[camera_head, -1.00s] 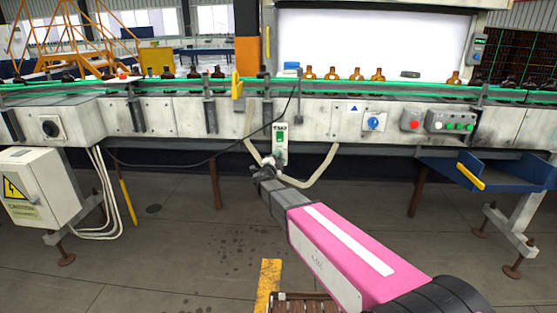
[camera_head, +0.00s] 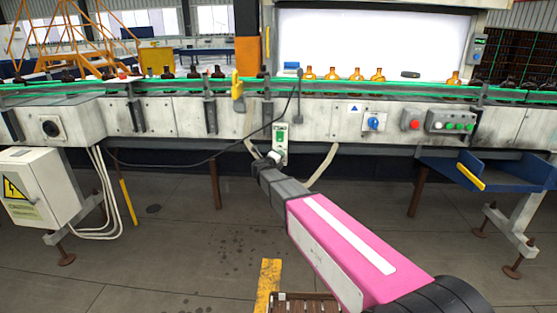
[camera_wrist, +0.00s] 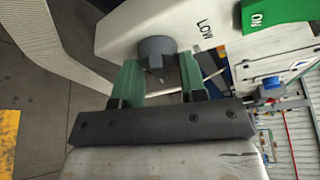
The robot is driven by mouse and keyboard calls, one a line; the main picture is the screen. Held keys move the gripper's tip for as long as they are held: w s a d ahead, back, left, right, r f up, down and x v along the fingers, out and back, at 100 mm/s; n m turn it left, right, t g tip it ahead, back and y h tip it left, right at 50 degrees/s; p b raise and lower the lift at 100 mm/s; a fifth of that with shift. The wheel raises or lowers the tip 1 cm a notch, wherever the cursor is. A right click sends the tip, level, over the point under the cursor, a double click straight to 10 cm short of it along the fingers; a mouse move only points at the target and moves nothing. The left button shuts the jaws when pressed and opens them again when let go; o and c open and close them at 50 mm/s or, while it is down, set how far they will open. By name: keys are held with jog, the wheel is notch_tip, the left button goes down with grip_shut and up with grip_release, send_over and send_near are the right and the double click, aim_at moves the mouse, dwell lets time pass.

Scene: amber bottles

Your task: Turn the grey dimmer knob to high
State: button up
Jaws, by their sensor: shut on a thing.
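The grey dimmer knob (camera_wrist: 156,46) sticks out from a white control box (camera_wrist: 190,25) in the wrist view. The knob's pointer cannot be made out.
The conveyor (camera_head: 170,117) runs across the view with amber bottles (camera_head: 356,75) on and behind it. Pale hoses hang by the box. A blue knob (camera_head: 373,123), a red button (camera_head: 414,124) and a blue chute (camera_head: 490,170) are to the right. The floor below is open.

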jog(key=shift+m, duration=0.5)
jog(key=shift+y, duration=0.4)
jog(key=o, duration=0.9)
jog(key=shift+c, duration=0.2)
jog(key=shift+s, duration=0.1)
jog(key=v, duration=1)
jog(key=shift+s+a+r, duration=0.2)
jog(key=shift+a, duration=0.05)
